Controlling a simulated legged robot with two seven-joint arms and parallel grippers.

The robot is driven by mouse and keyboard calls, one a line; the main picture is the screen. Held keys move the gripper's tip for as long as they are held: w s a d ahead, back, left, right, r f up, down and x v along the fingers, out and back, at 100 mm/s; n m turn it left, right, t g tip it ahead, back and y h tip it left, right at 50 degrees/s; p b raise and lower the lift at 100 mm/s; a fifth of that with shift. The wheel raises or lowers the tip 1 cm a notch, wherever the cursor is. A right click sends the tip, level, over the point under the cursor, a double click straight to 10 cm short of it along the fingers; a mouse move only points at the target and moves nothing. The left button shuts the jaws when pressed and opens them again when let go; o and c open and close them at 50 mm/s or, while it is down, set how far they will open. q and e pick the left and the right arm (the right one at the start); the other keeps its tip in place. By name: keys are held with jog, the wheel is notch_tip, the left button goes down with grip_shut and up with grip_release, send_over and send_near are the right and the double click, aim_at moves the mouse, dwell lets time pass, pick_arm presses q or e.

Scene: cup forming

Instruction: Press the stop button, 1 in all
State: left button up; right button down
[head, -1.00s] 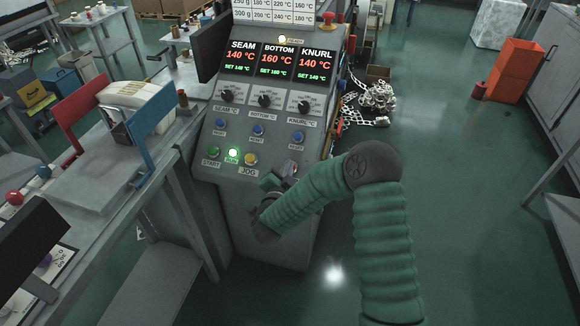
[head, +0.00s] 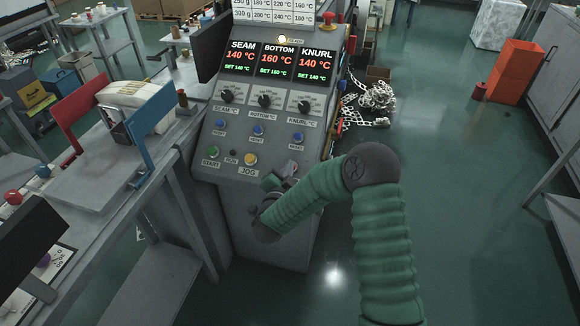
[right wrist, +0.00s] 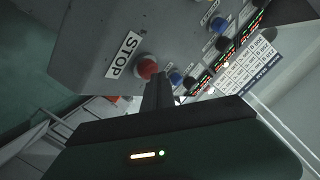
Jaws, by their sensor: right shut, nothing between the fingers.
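The red stop button (right wrist: 148,68) shows in the right wrist view, beside a white STOP label (right wrist: 123,55). My right gripper (right wrist: 155,82) is shut and empty. Its fingertips are right at the button, overlap its lower edge in this view and seem to touch it. In the head view my right gripper (head: 277,184) is at the lower right of the grey control panel (head: 205,172) and hides most or all of the stop button there. The RUN lamp (head: 232,155) on the panel is dark. My left gripper is not in view.
A green START button (head: 214,152) and a yellow JOG button (head: 250,159) are left of my right gripper. Blue buttons and black knobs sit above, below the lit temperature displays (head: 272,64). A grey bench (head: 95,190) stands left.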

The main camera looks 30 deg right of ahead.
jog(key=shift+s+a+r+p, duration=0.2)
jog(key=shift+r+p, duration=0.15)
jog(key=shift+r, duration=0.05)
jog(key=shift+s+a+r+p, duration=0.15)
jog(key=shift+a+r+p, duration=0.05)
jog(key=shift+r+p, duration=0.15)
jog(key=shift+a+r+p, duration=0.1)
jog(key=shift+r+p, duration=0.2)
jog(key=r+p, duration=0.1)
jog(key=s+a+r+p, duration=0.2)
jog(key=shift+r, duration=0.2)
dwell(0.4)
